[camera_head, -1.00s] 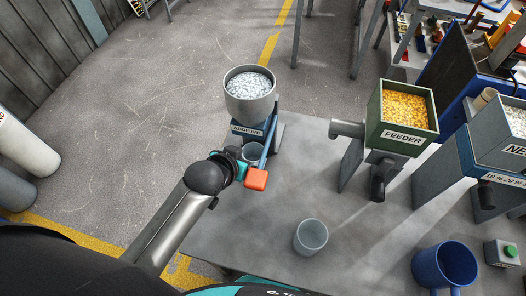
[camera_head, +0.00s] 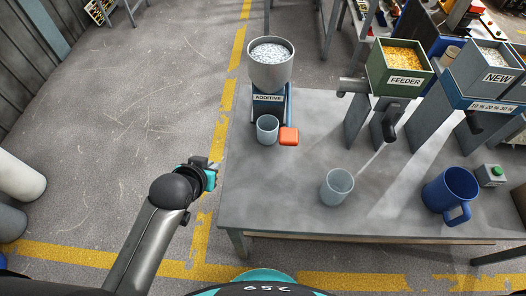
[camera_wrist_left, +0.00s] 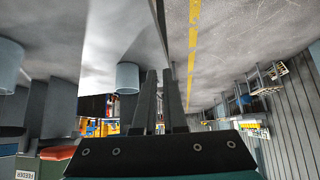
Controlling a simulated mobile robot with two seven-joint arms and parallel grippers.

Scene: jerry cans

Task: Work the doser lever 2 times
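The additive doser (camera_head: 270,70) is a grey round hopper of pale granules on a blue stand at the table's left back. Its lever ends in an orange-red knob (camera_head: 289,136) at the front right of the stand. A clear cup (camera_head: 267,129) stands under the doser, beside the knob. My left gripper (camera_head: 212,173) is off the table's left edge, in front and to the left of the knob, apart from it. In the left wrist view its two fingers (camera_wrist_left: 161,75) show a narrow gap with nothing held between them. My right gripper is not seen.
A second clear cup (camera_head: 337,187) and a blue mug (camera_head: 449,194) stand on the grey table (camera_head: 285,207). The green feeder (camera_head: 401,76) and another hopper (camera_head: 487,77) are to the right. The floor left of the table is clear.

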